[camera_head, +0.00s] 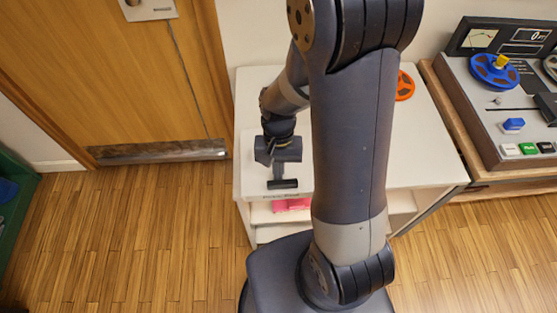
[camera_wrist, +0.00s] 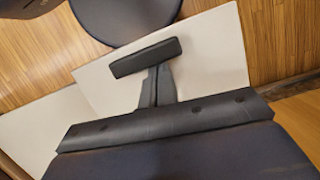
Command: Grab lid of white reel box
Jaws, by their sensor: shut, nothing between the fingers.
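My gripper (camera_head: 283,184) is shut and empty, low over the front left part of a white cabinet top. In the wrist view its closed dark fingertips (camera_wrist: 146,57) are over a flat white surface (camera_wrist: 215,55), which looks like the lid of the white reel box. The box is hard to tell from the equally white cabinet top in the head view; small dark lettering shows on the front edge just below the fingertips. I cannot tell whether the fingertips touch the lid.
The white cabinet (camera_head: 430,165) has open shelves with a pink item (camera_head: 291,204) inside. An orange reel (camera_head: 404,86) lies behind my arm. A tape machine (camera_head: 480,100) with a blue reel stands at right. Wooden floor (camera_head: 150,240) is clear at left, before a wooden door (camera_head: 100,70).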

